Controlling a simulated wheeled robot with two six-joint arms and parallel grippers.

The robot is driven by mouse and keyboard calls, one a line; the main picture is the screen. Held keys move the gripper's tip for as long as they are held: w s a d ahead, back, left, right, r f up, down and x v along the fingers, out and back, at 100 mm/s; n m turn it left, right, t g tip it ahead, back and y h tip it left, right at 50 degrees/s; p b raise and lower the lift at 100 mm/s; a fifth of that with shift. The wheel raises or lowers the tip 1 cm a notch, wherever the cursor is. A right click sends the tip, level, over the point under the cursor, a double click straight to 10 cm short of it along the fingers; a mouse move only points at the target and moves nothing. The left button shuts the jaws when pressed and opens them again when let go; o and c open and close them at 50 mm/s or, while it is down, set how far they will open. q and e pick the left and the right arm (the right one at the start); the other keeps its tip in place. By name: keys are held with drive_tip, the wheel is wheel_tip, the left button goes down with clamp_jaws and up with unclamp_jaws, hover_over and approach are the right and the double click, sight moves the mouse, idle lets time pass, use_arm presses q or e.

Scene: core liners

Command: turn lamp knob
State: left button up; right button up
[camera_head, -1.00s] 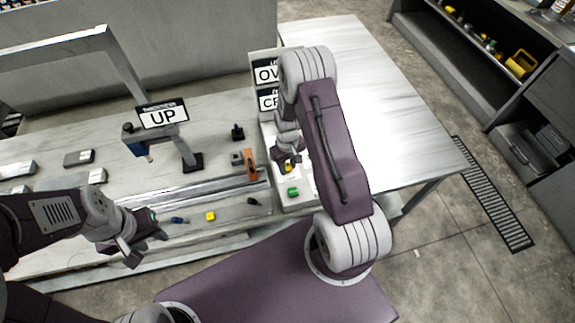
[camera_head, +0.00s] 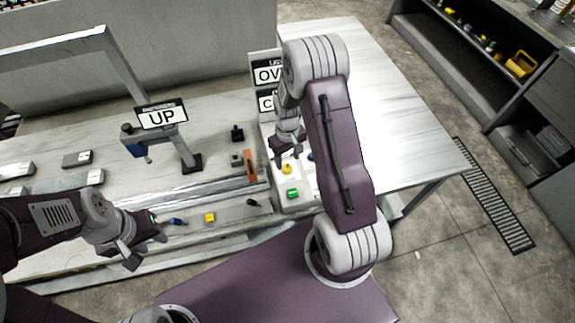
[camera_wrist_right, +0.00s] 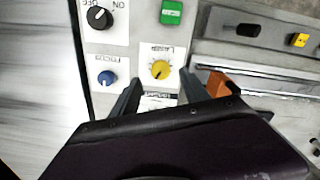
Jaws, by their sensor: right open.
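The lamp knob (camera_wrist_right: 160,69) is a round yellow knob on a white plate labelled LAMP. In the head view the yellow knob (camera_head: 287,169) shows just in front of my right gripper (camera_head: 290,155). In the right wrist view my right gripper (camera_wrist_right: 158,88) is open and empty. Its two dark fingers point toward the lamp plate, with the knob ahead of the gap between them, and no contact is visible. My left gripper (camera_head: 147,250) is open and empty near the bench's front edge.
Around the lamp knob are a blue focus knob (camera_wrist_right: 107,78), a black on/off knob (camera_wrist_right: 99,18) and a green button (camera_wrist_right: 171,12). An orange part (camera_head: 251,166) stands left of the panel. An UP sign (camera_head: 162,116) stands farther left. The white table top at right is clear.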

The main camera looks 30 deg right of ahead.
sight(287, 168)
drive_tip(key=shift+r, duration=2)
drive_tip(key=a+r+n+t+b, duration=0.1)
drive_tip(key=a+r+t+b, duration=0.1)
drive_tip(key=a+r, duration=0.3)
drive_tip(key=s+a+r+m, duration=0.1)
drive_tip(key=s+a+m, duration=0.1)
drive_tip(key=s, duration=1)
drive_tip(key=shift+s+a+g, duration=0.3)
drive_tip(key=shift+s+g, duration=0.05)
drive_tip(key=shift+g, duration=0.05)
drive_tip(key=shift+w, duration=0.1)
